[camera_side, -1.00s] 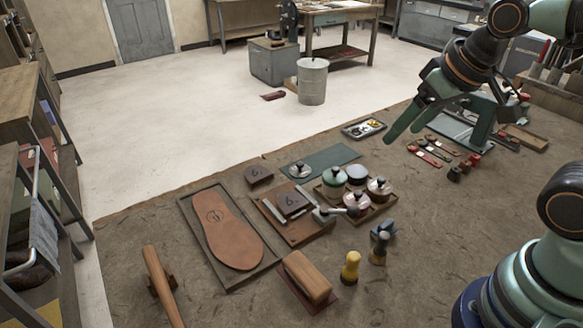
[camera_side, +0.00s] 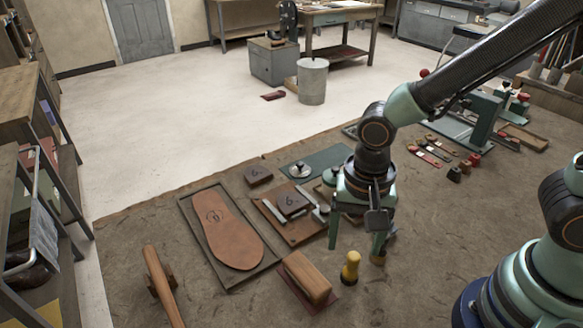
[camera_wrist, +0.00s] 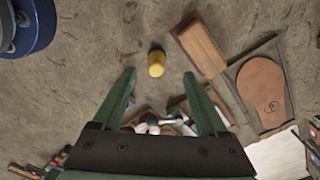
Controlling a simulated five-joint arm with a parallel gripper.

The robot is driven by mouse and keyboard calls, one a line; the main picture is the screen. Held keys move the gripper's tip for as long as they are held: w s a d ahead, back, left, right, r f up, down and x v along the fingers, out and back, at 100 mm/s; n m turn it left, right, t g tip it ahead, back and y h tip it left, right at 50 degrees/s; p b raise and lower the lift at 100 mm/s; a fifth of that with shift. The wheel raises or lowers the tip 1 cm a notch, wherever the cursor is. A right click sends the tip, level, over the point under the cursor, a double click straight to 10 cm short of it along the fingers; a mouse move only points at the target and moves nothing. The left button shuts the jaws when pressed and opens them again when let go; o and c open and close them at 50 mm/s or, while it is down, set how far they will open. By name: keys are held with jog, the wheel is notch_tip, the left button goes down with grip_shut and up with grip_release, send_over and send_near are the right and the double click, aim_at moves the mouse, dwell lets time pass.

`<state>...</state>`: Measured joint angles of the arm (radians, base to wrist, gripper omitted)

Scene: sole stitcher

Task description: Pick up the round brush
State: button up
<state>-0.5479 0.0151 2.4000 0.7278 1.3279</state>
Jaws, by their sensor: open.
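A small upright yellow piece with a rounded top (camera_side: 350,268), perhaps the round brush, stands on the brown mat; I cannot tell for sure. It also shows in the wrist view (camera_wrist: 156,63), just beyond and between my fingertips. My gripper (camera_side: 356,243) is open and empty, pointing down just behind the yellow piece. Its two green fingers also show spread in the wrist view (camera_wrist: 160,74).
A brown wooden block (camera_side: 308,278) lies close left of the yellow piece. A leather sole in a tray (camera_side: 186,215) lies further left. A wooden-handled tool (camera_side: 160,285) is at the front left. Jars behind my gripper are partly hidden.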

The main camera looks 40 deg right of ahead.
aim_at(352, 268)
notch_tip(352, 268, down, 4)
jog(key=shift+f, duration=0.1)
jog(key=f, duration=0.1)
jog(key=d+f, duration=0.1)
jog(key=f, duration=0.1)
jog(key=shift+f, duration=1)
grip_shut()
